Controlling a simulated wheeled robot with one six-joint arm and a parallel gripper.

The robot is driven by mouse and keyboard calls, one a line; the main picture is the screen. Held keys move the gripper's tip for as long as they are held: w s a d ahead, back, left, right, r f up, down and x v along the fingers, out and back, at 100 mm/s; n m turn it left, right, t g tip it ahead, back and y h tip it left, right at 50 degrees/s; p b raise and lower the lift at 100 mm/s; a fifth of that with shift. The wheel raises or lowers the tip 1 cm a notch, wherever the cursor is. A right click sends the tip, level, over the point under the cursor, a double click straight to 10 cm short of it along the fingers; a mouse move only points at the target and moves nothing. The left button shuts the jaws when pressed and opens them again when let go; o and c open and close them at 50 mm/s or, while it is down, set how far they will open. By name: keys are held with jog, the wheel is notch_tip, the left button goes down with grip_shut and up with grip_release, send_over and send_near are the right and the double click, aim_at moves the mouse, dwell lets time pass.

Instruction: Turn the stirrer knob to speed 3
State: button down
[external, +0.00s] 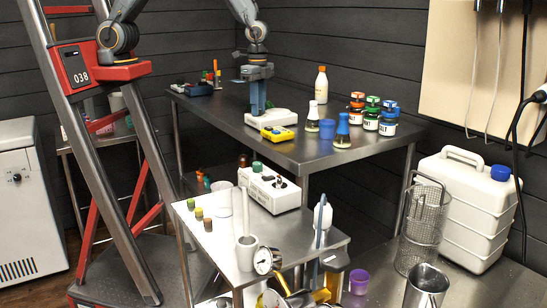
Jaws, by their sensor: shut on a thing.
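My gripper (258,108) reaches down from above to the far metal bench. Its jaws are shut at the top of a low white device (282,116) that looks like the stirrer, near the bench's front edge. The knob itself is hidden by the jaws, so its pointer and the speed marks cannot be read.
A yellow instrument (277,133) lies close in front of the white device. Flasks, a blue cup (327,129) and jars with coloured lids (372,113) stand to the right.

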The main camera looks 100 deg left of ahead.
jog(key=shift+m, duration=1.5)
jog(key=c, duration=1.6)
grip_release()
jog(key=shift+o, duration=0.2)
jog(key=shift+r, duration=0.1)
jog(key=shift+r+b, duration=0.95)
jog(key=shift+r, duration=2.9)
